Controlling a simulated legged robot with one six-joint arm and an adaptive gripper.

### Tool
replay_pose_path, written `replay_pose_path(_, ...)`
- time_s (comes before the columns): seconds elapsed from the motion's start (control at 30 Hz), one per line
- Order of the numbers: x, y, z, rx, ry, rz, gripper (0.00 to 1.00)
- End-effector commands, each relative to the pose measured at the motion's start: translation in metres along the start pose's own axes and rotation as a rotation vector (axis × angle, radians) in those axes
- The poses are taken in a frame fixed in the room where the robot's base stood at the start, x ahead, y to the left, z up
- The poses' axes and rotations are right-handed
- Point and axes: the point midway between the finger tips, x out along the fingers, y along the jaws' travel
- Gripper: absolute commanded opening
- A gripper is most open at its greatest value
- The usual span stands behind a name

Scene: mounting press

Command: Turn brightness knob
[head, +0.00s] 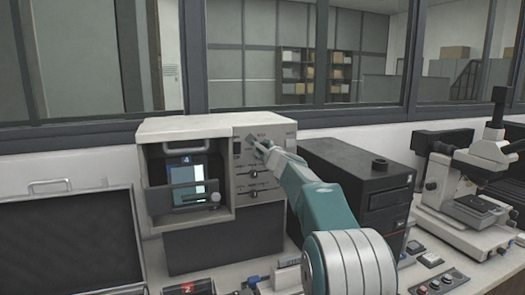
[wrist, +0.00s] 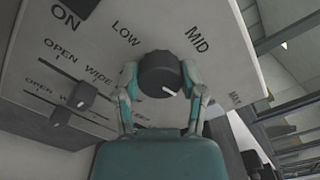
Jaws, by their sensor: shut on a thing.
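The brightness knob (wrist: 160,74) is a round dark dial with a white pointer mark, on the light panel of the press. In the wrist view the labels LOW, MID and MAX stand around it, and its pointer faces the lower right. My gripper (wrist: 160,82) has a teal finger on each side of the knob and is shut on it. In the head view my gripper (head: 262,146) reaches the upper part of the control panel on the mounting press (head: 188,126), and the knob is hidden behind it.
Two sliders (wrist: 75,105) marked OPEN and WIDE sit beside the knob; they also show below my gripper in the head view (head: 254,173). A black box unit (head: 355,165) stands close to the right of my arm. A microscope (head: 470,165) stands farther right.

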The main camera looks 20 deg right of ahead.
Motion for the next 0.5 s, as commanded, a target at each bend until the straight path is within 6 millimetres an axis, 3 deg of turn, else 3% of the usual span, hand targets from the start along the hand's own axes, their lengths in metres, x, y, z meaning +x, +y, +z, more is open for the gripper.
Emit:
replay_pose_path(0.03,0.0014,0.0066,-0.0091,0.004,0.017,0.01,0.06)
replay_pose_path(0.1,0.0015,0.0067,-0.0092,0.004,0.017,0.01,0.06)
replay_pose_path(0.13,0.0015,0.0068,-0.0092,0.004,0.017,0.01,0.67)
replay_pose_path(0.2,0.0013,0.0063,-0.0085,0.003,0.016,0.01,0.87)
replay_pose_path(0.5,0.0002,0.0034,-0.003,0.0,0.007,0.005,0.87)
